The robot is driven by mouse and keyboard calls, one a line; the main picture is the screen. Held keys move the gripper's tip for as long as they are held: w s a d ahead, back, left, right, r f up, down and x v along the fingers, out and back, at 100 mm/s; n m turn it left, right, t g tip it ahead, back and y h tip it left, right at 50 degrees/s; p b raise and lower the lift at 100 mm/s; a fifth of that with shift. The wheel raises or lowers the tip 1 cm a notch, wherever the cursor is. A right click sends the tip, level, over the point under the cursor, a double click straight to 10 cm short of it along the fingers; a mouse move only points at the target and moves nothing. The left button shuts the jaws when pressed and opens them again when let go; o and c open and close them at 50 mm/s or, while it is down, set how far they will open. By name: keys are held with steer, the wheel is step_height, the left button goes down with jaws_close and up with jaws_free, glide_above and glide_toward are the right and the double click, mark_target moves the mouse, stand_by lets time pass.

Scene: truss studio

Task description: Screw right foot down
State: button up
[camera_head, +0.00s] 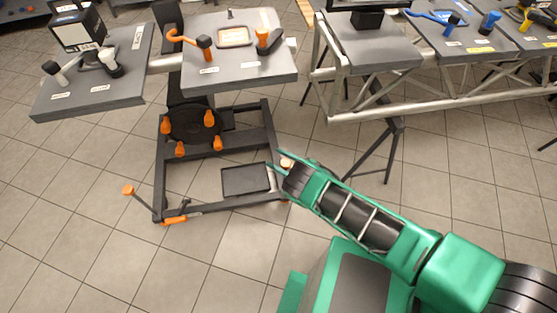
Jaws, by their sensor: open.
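My gripper (281,162), at the end of my green arm, is open at the front right corner of a dark wheeled frame (265,122). An orange-topped knob (287,162) shows at the fingers, partly hidden by them; it appears to be the right foot's. I cannot tell whether the fingers touch it. The lower part of that foot is hidden behind the gripper and arm. A matching orange-topped foot knob (128,190) stands on the frame's left side, in full view.
A black tray (245,180) lies inside the frame's front right. An orange pedal (174,220) is at its front left. A round plate with several orange knobs (193,124) sits mid-frame. Grey tabletops (200,85) overhang behind. A truss table (345,118) stands right. Tiled floor in front is clear.

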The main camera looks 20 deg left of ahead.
steer(key=shift+a, duration=0.2)
steer(key=c, duration=1)
steer(key=shift+d, duration=0.1)
steer(key=shift+w+t, duration=0.1)
steer(key=shift+t, duration=0.2)
